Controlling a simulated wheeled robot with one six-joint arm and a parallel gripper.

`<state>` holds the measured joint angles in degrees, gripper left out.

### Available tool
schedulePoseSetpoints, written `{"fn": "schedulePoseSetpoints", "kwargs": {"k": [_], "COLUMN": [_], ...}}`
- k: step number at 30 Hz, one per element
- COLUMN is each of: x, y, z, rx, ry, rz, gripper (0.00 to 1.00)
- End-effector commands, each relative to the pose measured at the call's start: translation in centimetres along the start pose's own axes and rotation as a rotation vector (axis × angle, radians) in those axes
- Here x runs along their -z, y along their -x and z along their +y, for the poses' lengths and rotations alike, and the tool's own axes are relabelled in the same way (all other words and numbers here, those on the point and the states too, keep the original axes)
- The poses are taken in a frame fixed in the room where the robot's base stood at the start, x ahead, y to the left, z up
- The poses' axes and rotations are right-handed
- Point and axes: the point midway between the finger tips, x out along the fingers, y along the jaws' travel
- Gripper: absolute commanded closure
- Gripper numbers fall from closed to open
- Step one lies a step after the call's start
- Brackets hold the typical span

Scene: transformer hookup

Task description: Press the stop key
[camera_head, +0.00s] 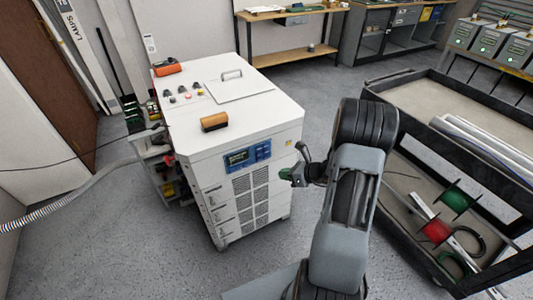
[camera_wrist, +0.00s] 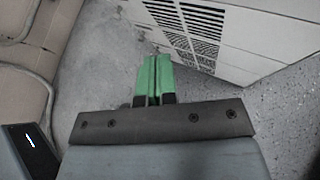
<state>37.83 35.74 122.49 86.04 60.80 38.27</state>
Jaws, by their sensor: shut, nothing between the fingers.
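The white cabinet (camera_head: 240,128) stands at the middle left in the head view. A blue control panel (camera_head: 247,156) with a small display and some keys is on its front face, near the top. Which key is the stop key is too small to tell. My gripper (camera_head: 286,174) is just right of the panel, by the cabinet's front right edge; I cannot tell if it touches. In the wrist view my gripper's green fingers (camera_wrist: 154,62) are together with nothing between them. The cabinet's vented lower side (camera_wrist: 195,38) shows beyond them, and the panel is out of that view.
An orange-brown block (camera_head: 214,122), small knobs (camera_head: 183,91) and a handled lid (camera_head: 238,88) are on the cabinet top. A dark cart (camera_head: 460,155) with spools stands at the right. A grey hose (camera_head: 75,185) runs at the left. Floor is clear in front of the cabinet.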

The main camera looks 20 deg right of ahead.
Motion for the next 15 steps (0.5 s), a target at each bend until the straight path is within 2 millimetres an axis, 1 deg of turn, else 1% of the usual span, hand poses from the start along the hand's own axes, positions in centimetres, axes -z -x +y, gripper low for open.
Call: {"fn": "schedulePoseSetpoints", "kwargs": {"k": [5, 8, 15], "x": [-0.1, -0.4, -1.8], "y": [-0.2, -0.6, -2.6], "z": [-0.1, -0.3, -1.8], "rx": [-0.002, -0.003, -0.003], "ry": [0.003, 0.004, 0.005], "rz": [0.001, 0.002, 0.001], "gripper": [1.0, 1.0, 1.0]}}
